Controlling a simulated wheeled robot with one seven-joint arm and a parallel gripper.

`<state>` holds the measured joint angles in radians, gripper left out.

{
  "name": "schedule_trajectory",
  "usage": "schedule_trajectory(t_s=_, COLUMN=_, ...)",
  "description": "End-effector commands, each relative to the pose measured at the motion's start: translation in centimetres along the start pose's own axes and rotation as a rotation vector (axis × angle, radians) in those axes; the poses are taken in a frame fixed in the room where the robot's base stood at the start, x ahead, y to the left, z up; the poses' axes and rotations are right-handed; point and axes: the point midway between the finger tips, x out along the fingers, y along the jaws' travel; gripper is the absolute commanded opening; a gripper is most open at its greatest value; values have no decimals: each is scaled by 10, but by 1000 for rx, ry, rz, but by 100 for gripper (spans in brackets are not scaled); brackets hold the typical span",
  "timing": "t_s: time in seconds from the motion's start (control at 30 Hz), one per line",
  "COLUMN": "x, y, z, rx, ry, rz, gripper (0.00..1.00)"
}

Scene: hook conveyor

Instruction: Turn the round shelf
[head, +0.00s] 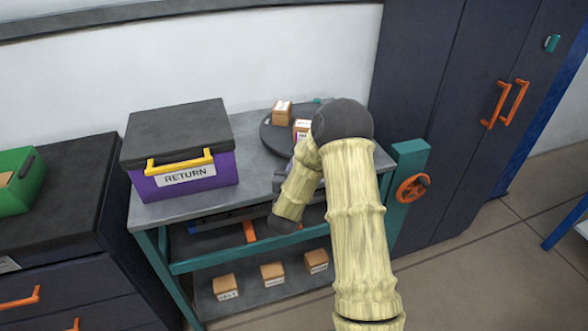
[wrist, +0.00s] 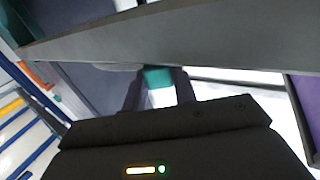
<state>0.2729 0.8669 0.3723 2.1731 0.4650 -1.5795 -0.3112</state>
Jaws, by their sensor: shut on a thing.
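The round shelf (head: 272,136) is a dark disc on the grey bench top. Two small labelled boxes stand on it, one at the back (head: 282,112) and one nearer my arm (head: 301,128). My arm covers its right and front side. A small teal piece shows at its far edge in the head view. In the wrist view my gripper (wrist: 158,87) is shut on a teal block (wrist: 158,77), which looks like a handle of the shelf. A broad dark grey band crosses above it.
A purple RETURN box (head: 183,178) with a dark lid stands on the bench (head: 215,207), left of the shelf. Several small boxes sit on the lower shelf (head: 262,295). A teal post with an orange handwheel (head: 412,188) and a dark cabinet (head: 440,110) stand at the right.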

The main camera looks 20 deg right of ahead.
Motion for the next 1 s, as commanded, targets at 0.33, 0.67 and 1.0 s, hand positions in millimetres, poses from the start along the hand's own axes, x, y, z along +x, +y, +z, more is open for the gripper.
schedule_trajectory(t_s=0.33, x=1, y=1, z=1, rx=0, ry=-4, rz=22, gripper=0)
schedule_trajectory(t_s=0.67, x=2, y=1, z=1, rx=0, ry=-3, rz=21, gripper=49)
schedule_trajectory(t_s=1.0, x=-2, y=1, z=0, rx=0, ry=-2, rz=22, gripper=49)
